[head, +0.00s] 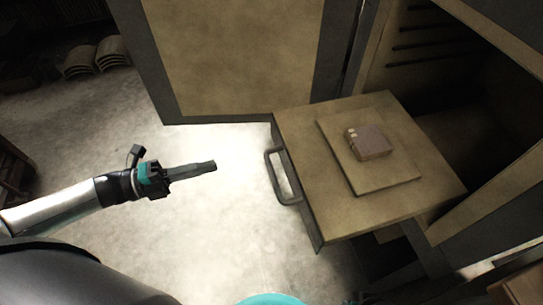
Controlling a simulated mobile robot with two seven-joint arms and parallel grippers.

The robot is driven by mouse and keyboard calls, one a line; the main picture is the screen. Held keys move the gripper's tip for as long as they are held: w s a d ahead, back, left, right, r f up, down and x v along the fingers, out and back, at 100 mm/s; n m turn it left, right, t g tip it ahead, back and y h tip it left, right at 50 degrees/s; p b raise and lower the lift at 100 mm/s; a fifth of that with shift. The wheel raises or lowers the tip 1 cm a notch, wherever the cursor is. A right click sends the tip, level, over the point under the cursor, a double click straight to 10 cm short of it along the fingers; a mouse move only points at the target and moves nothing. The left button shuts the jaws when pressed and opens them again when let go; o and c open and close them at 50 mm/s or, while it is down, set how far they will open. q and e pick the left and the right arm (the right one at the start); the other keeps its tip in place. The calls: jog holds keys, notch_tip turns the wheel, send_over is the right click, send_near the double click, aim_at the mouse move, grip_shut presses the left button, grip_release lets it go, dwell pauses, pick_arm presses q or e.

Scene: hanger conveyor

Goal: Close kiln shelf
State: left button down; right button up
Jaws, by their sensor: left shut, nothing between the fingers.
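The kiln shelf (300,130) is pulled out of the kiln and juts to the left. A dark handle (280,178) is on its left front face. On the shelf lies a flat square plate (395,178) with a small brownish block (371,143) on it. My left gripper (213,165) is shut and empty, left of the handle and apart from it, pointing towards it. My right gripper is not in view.
The kiln (480,225) stands at the right with its dark interior open. Its door (235,60) is swung open behind the shelf. Curved pieces (80,62) lie on the floor at the upper left. The floor between my left gripper and the handle is clear.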

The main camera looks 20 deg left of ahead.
aim_at(267, 153)
pick_arm(q)
jog(key=shift+b+x, duration=1.45)
jog(key=shift+x, duration=5.5)
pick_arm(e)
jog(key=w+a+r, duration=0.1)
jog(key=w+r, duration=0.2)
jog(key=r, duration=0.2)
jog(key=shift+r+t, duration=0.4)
pick_arm(q)
jog(key=shift+w, duration=0.1)
